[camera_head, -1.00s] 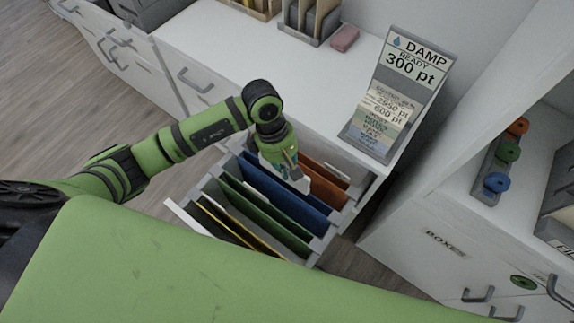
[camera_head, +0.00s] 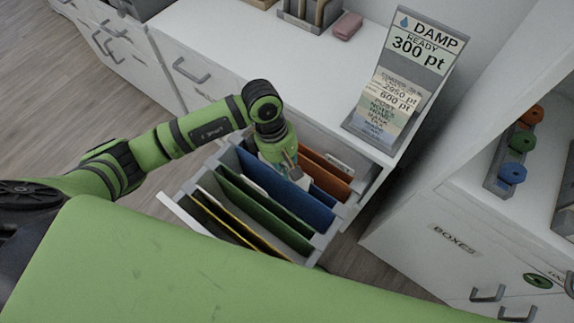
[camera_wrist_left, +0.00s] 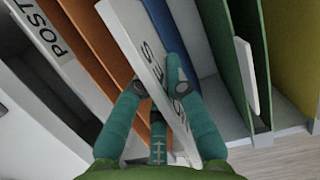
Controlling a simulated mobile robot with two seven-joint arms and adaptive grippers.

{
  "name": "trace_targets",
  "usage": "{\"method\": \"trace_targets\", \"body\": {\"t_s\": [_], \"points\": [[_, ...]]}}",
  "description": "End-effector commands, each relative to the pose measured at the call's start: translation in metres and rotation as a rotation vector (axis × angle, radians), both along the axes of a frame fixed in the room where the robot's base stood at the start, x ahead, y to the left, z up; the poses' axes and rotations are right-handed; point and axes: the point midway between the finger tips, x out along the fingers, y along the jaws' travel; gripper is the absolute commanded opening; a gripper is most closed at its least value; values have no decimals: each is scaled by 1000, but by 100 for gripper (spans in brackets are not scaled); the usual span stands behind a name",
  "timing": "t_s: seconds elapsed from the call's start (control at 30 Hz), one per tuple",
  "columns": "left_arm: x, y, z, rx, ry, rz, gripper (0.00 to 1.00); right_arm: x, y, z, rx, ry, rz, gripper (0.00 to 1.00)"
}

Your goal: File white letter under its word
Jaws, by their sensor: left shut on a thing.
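My left gripper (camera_head: 283,163) is over the open drawer, at the blue and orange folders. In the left wrist view, its teal fingers (camera_wrist_left: 158,105) are shut on a white letter (camera_wrist_left: 130,30), whose black word is partly covered and ends in "ES". The letter is tilted and its lower part is between the orange and blue folders. In the head view only a small pale part of it shows beside the gripper. The blue folder (camera_head: 290,200), orange folder (camera_head: 325,180) and green folder (camera_head: 260,208) stand in the drawer. A "POST" label (camera_wrist_left: 40,30) is beside the orange folder. My right gripper is out of view.
A sign (camera_head: 410,75) reading "DAMP" with a word list stands on the white desk (camera_head: 260,60). A pink block (camera_head: 347,26) lies at the back. A shelf cabinet (camera_head: 420,225) with coloured knobs is at the right. A yellow folder (camera_wrist_left: 290,50) stands farther along the drawer.

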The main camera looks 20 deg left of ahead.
Motion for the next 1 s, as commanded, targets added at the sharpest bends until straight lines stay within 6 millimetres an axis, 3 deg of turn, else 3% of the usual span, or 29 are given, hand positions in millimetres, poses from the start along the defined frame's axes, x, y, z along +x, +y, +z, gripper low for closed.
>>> {"method": "trace_targets", "body": {"t_s": [0.43, 0.5, 0.53, 0.87, 1.0], "points": [[0, 0, -2, -1, -1, -1, 0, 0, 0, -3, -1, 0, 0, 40], [0, 0, -2, -1, -1, -1, 33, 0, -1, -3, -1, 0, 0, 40], [0, 0, -2, -1, -1, -1, 41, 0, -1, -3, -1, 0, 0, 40], [0, 0, -1, 0, -1, -1, 41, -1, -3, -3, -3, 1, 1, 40], [2, 3, 9, -1, -4, 0, 41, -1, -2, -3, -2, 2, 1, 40]]}}
